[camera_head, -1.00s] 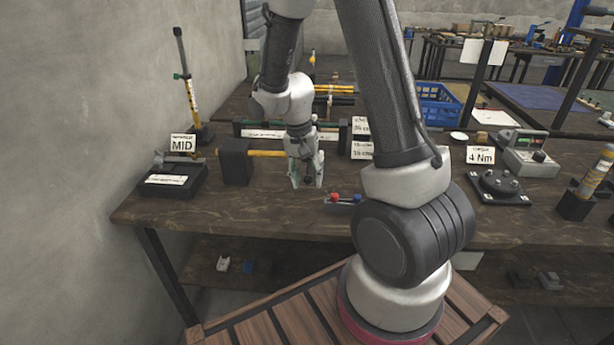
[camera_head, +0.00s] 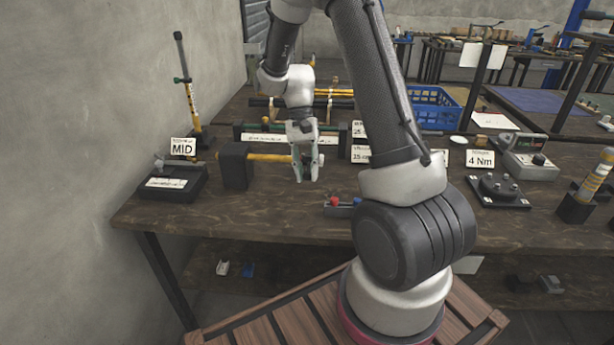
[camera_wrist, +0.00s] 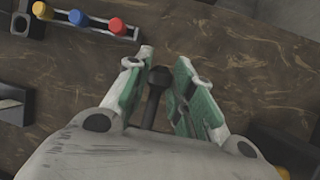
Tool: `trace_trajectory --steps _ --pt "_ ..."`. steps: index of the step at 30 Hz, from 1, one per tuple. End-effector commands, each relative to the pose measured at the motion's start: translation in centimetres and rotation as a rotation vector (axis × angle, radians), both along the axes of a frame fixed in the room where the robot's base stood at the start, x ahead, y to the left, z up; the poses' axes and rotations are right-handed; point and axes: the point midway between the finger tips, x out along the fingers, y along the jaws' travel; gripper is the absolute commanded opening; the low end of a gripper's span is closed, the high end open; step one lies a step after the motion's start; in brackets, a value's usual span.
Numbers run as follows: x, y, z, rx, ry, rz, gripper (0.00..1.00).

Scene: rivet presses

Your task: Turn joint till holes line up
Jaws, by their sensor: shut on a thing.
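A yellow rod (camera_head: 268,157) sticks out sideways to the right from an upright black block (camera_head: 235,167) on the bench. My gripper (camera_head: 307,176) is at the rod's right end, pointing down above the bench. In the wrist view, my gripper (camera_wrist: 160,95) has green-padded fingers on both sides of a dark pin (camera_wrist: 152,102) with a round head (camera_wrist: 161,75), and it is shut on this pin. A small patch of yellow (camera_wrist: 283,172) shows at the lower right of the wrist view. I cannot make out the holes in either view.
A small rack (camera_head: 341,210) with red and blue caps stands just right of my gripper; the wrist view also shows a yellow cap (camera_wrist: 42,10). A black tray (camera_head: 172,184) and a MID sign (camera_head: 183,147) stand left. A 4 Nm device (camera_head: 500,190) stands right.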

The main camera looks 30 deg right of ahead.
Motion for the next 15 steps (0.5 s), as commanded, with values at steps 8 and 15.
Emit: trace_trajectory --steps 8,15 --pt "0.09 -0.03 0.3 0.023 0.031 0.001 0.0" --pt "0.08 -0.04 0.29 0.022 0.03 0.0 0.44"
